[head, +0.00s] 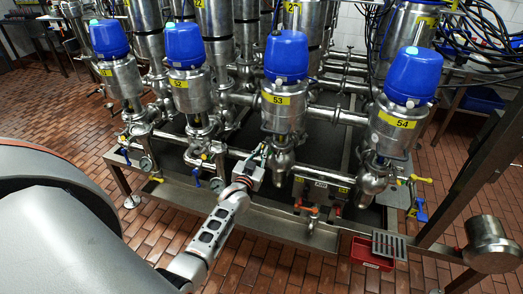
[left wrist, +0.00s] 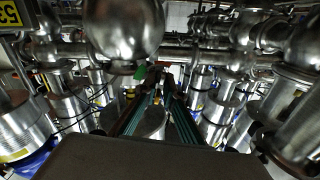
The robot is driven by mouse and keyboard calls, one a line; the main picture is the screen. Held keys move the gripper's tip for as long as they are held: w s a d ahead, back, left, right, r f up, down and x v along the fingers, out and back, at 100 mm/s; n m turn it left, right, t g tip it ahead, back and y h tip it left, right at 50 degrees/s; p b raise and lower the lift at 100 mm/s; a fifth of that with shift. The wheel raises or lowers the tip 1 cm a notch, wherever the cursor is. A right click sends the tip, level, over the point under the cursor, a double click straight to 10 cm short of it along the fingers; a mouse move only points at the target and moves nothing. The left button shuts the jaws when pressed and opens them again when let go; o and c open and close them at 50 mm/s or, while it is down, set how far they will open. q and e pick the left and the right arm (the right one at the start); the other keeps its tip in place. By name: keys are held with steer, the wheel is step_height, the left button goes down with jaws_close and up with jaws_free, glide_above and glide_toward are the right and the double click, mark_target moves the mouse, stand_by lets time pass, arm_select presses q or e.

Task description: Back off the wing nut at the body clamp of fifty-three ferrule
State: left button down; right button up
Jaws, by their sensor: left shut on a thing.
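Valve fifty-three (head: 284,112) stands upright in the middle of the head view, with a blue cap (head: 286,56) and a yellow label reading 53. Its steel body narrows to a rounded lower housing (head: 281,160). My left gripper (head: 262,160) is at the lower left of this housing, close beside it. In the left wrist view, my left gripper's fingers (left wrist: 148,100) reach forward under a large steel ball-shaped body (left wrist: 124,27) and are closed on a small part. That part, taken as the wing nut, is mostly hidden between the fingers. My right gripper is out of view.
Valve fifty-two (head: 190,92) stands at left and valve fifty-four (head: 397,125) at right, both close by. Horizontal steel pipes run between them. A steel frame rail (head: 280,225) runs in front, with a red bin (head: 372,254) at its lower right. The brick floor in front is open.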

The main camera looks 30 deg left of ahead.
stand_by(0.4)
arm_select(q)
steer(key=c, duration=2.3)
jaws_free()
steer(key=shift+s, duration=0.1)
steer(key=shift+v, duration=3.95)
steer(key=s+d+f+m+g+h, duration=0.1)
steer(key=s+d+f+g+h, duration=0.1)
steer(key=s+d+f, duration=0.2)
steer(key=s+d+f+m+g+h, duration=0.2)
steer(key=s+d+f, duration=0.3)
steer(key=s+d, duration=0.5)
steer(key=s+d+f+m+g+h, duration=0.2)
steer(key=s+d+f, duration=0.2)
steer(key=s, duration=0.9)
steer(key=shift+s+d+f+g+h, duration=0.1)
steer(key=shift+d+f+g+h, duration=0.1)
steer(key=shift+d, duration=0.65)
steer(key=shift+s+d+f+g+h, duration=0.1)
steer(key=shift+d+g+h, duration=0.1)
steer(key=shift+d, duration=0.65)
